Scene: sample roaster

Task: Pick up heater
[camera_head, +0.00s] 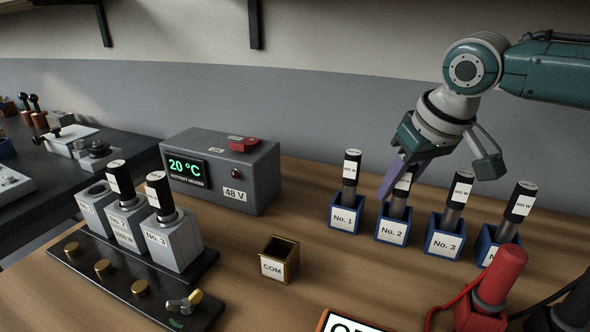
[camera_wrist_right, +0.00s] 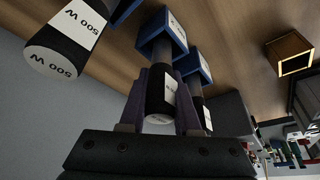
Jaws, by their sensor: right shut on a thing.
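The heater in the blue No. 2 holder (camera_head: 392,230) is a grey rod (camera_head: 398,208) with a black top and a white label. My right gripper (camera_head: 392,186) reaches down from the upper right and is shut on this heater's black top. The purple fingers partly hide the label. In the right wrist view the black heater top (camera_wrist_right: 157,92) sits between the two fingers, with its rod running to a blue holder (camera_wrist_right: 160,38). The rod still stands in the holder. Similar heaters stand in No. 1 (camera_head: 350,172), No. 3 (camera_head: 457,194) and a fourth holder (camera_head: 518,205). My left gripper is not in view.
A grey controller (camera_head: 225,170) reads 20 °C. A black base (camera_head: 130,285) carries several numbered grey blocks, two holding heaters. A brass COM box (camera_head: 279,260) stands mid-table. A red-handled object (camera_head: 500,280) is at the front right. Wood between the COM box and the holders is clear.

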